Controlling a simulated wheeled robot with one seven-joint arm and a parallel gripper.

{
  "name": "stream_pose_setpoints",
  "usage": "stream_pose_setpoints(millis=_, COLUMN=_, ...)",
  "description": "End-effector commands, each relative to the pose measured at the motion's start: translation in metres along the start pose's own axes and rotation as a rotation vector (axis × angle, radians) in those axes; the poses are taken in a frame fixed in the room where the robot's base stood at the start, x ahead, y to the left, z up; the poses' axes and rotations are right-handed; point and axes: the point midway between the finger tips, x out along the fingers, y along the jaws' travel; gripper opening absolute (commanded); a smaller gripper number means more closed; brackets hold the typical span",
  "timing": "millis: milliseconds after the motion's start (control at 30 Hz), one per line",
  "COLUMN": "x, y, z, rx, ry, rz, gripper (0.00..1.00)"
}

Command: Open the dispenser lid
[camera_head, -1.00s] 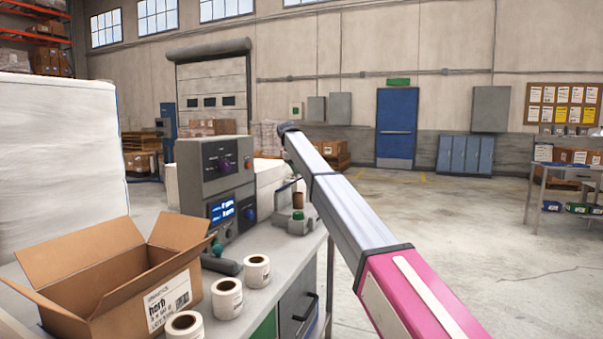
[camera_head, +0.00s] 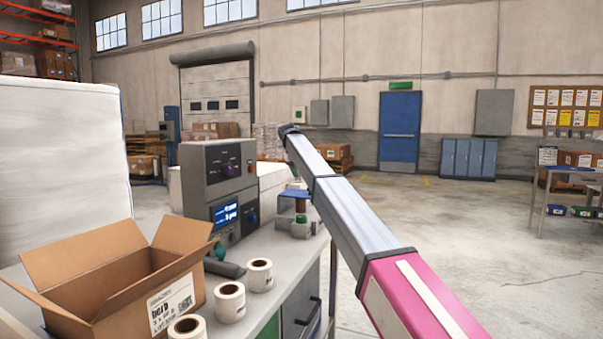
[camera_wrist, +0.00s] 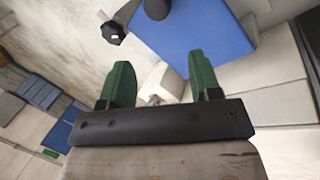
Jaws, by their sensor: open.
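The small device on the bench has a grey base (camera_head: 299,229), a brown upright and a blue flat top (camera_head: 294,193). It looks like the dispenser, but its lid is too small to make out surely. In the wrist view a large blue panel (camera_wrist: 190,30), likely the same top, lies just beyond my gripper (camera_wrist: 159,62). A dark knob (camera_wrist: 113,32) shows up and left of it. My two green fingers are spread and empty, with a whitish piece (camera_wrist: 160,84) behind the gap. In the head view my arm hides most of the gripper.
A white wrapped stack (camera_head: 60,165) stands at the left. The floor (camera_head: 470,240) at right is open.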

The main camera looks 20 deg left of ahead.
Motion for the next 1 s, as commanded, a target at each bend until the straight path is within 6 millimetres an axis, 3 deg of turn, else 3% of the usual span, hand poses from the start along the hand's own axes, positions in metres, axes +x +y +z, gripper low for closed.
stream_pose_setpoints(millis=500, x=-0.067, y=0.0, z=-0.001, rx=0.0, ry=0.0, rz=0.0, gripper=0.58)
stream_pose_setpoints(millis=1000, x=-0.069, y=-0.001, z=0.0, rx=0.0, ry=0.0, rz=0.0, gripper=0.58)
